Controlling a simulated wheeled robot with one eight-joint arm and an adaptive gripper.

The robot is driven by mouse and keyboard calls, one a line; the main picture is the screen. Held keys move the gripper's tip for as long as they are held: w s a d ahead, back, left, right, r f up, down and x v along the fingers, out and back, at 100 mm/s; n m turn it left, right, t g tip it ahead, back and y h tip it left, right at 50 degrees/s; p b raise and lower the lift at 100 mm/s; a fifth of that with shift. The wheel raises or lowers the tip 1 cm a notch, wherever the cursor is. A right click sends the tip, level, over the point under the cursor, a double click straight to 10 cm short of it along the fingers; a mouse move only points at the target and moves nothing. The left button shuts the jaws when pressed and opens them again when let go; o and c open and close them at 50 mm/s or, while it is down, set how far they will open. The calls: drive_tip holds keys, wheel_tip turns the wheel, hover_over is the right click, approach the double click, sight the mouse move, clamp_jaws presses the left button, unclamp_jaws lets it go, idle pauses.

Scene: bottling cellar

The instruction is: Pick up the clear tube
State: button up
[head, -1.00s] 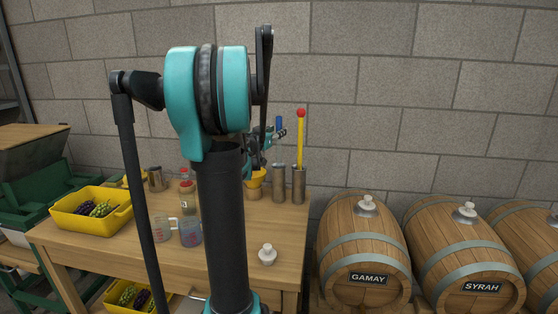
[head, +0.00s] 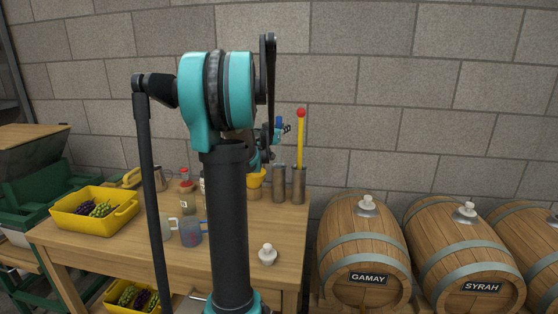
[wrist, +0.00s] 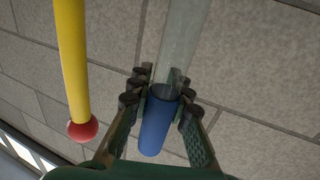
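The clear tube (wrist: 182,45) has a blue end (wrist: 157,125) and runs between my gripper's fingers in the wrist view. My gripper (wrist: 163,95) has its finger pads against both sides of the tube, at the edge of the blue part. In the head view the blue end (head: 278,122) shows above a metal cylinder (head: 279,183), with my gripper (head: 284,130) beside it. The clear length is hard to make out there, so I cannot tell whether its lower end is inside the cylinder.
A yellow rod with a red ball (head: 301,140) stands in a second metal cylinder (head: 298,186) close by on the right. The wooden table (head: 195,262) also holds a yellow grape crate (head: 95,222), measuring jugs (head: 191,233) and a white stopper (head: 267,255). Barrels (head: 365,245) stand right.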

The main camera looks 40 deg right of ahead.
clamp_jaws()
wheel_tip(320, 180, up, 20)
idle(0.9)
idle(0.5)
